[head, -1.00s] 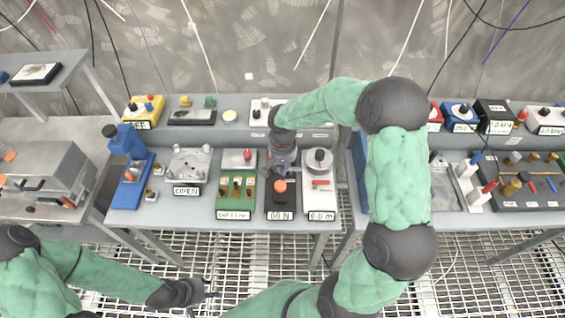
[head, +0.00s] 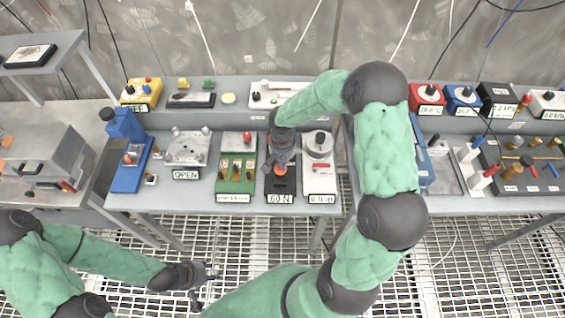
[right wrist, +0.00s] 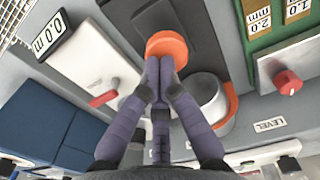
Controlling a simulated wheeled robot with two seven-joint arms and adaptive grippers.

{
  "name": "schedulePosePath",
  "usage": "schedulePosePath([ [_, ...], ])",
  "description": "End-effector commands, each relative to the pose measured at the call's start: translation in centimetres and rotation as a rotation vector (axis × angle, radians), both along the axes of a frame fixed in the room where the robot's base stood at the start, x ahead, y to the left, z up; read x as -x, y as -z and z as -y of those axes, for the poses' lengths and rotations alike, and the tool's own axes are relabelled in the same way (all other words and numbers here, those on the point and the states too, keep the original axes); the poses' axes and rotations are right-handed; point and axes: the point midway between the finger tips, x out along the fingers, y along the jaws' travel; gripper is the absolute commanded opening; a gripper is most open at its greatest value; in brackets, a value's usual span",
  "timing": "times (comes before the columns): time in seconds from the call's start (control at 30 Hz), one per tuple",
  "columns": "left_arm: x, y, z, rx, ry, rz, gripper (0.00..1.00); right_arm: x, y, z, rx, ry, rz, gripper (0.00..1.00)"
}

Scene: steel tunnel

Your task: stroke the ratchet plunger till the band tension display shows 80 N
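The tension device is a dark box (head: 270,188) on the bench, with a label display (head: 281,198) that reads 60 N. Its orange plunger cap (head: 281,170) stands on top and also shows in the right wrist view (right wrist: 168,44). My right gripper (head: 281,163) is over the cap, with its fingers together and nothing between them. In the right wrist view its fingertips (right wrist: 160,60) meet the near edge of the cap; whether they press on it I cannot tell. My left gripper (head: 204,280) hangs empty at lower left above the grating, its fingers apart.
A green device (head: 236,180) stands left of the tension device, and a white device (head: 320,178) with a red lever and a grey drum stands close on its right. A metal drum (right wrist: 205,95) with an orange band lies beside my right fingers. Several boxes line the back shelf.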

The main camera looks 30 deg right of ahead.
Motion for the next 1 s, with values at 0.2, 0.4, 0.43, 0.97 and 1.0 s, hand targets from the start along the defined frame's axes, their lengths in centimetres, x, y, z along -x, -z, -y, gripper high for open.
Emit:
schedulePosePath([
  [0.2, 0.0, 1.7, 0.0, 0.0, 0.0, 0.0, 0.4, 0.0, 1.8, 0.0, -0.001, 0.0, -0.001, 0.0],
  [0.4, 0.0, 2.7, 0.0, 0.0, 0.0, 0.0, 0.4, 0.0, 3.0, 0.0, -0.001, 0.0, -0.001, 0.0],
  [0.43, 0.0, 2.7, 0.0, 0.0, 0.0, 0.0, 0.4, 0.1, 3.0, 0.0, -0.001, 0.0, -0.002, 0.0],
  [0.97, 0.0, 1.2, 0.0, 0.0, 0.0, 0.0, 0.4, -0.3, 0.8, 0.2, -0.001, 0.0, -0.001, 0.0],
  [1.0, 0.0, 0.8, 0.0, 0.0, 0.0, 0.0, 0.4, -0.5, 0.0, 0.3, -0.001, 0.0, 0.001, 0.0],
])
